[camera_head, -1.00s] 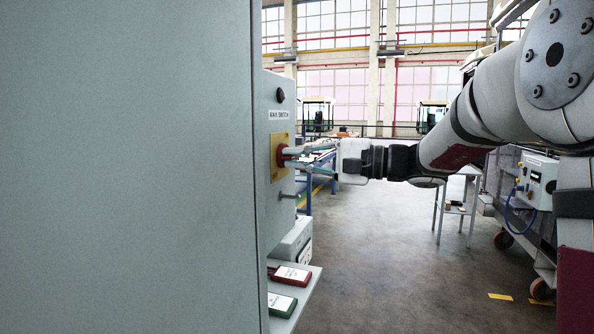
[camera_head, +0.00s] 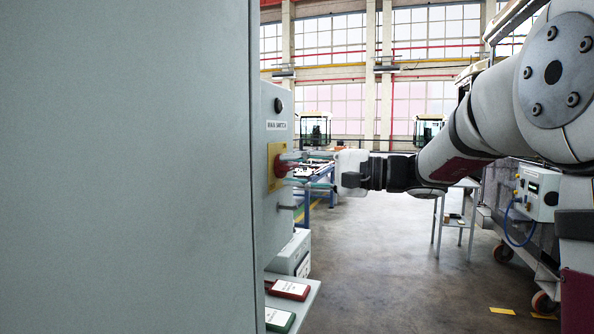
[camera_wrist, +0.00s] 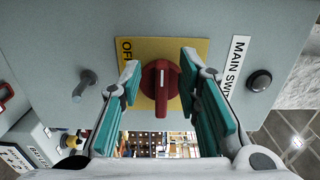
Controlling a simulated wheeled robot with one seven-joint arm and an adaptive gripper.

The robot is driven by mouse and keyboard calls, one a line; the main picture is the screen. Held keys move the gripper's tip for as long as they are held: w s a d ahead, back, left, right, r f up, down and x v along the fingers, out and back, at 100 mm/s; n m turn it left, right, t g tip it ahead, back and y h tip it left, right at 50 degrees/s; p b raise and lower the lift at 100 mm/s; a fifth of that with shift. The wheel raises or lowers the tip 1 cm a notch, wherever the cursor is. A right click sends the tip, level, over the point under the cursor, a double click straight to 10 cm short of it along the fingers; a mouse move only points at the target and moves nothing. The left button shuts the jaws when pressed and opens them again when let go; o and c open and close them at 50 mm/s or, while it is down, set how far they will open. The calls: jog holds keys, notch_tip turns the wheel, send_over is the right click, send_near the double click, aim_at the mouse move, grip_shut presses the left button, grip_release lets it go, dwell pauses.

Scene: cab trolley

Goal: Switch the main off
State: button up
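The main switch is a red rotary knob (camera_wrist: 161,87) on a yellow plate (camera_wrist: 148,49), on the face of a grey box. It also shows side-on in the head view (camera_head: 280,166). Its raised ridge runs up and down in the wrist view, with a white mark near its upper part. The word OFF shows at the plate's left. My gripper (camera_wrist: 161,84) is open, with one green-padded finger on each side of the knob and a visible gap to each. In the head view my gripper (camera_head: 284,170) reaches the knob from the right.
A MAIN SWITCH label (camera_wrist: 236,66) and a black button (camera_wrist: 259,80) lie beside the plate. A metal peg (camera_wrist: 87,81) sticks out on the other side. A shelf below holds red (camera_head: 288,289) and green (camera_head: 279,319) tagged items. A big grey panel (camera_head: 130,170) fills the head view's left.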

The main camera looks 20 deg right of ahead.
jog(key=shift+d, duration=0.1)
jog(key=v, duration=1.2)
jog(key=s+a+f+n+g+h+p, duration=0.1)
jog(key=s+a+f+g+h+p, duration=0.25)
jog(key=s+a, duration=0.4)
jog(key=s+a+f+n+g+h+p, duration=0.1)
jog(key=s+a+f+g+h+p, duration=0.2)
jog(key=s+a, duration=0.45)
jog(key=s+d+f+n+h+p, duration=0.2)
jog(key=s+d+h, duration=0.1)
jog(key=s, duration=0.5)
jog(key=s+d+f+n+h+p, duration=0.2)
jog(key=s+h, duration=0.3)
jog(key=s, duration=0.3)
jog(key=shift+s+d+n+p, duration=0.25)
jog(key=shift+d+n+p, duration=0.15)
jog(key=shift+d+n, duration=0.15)
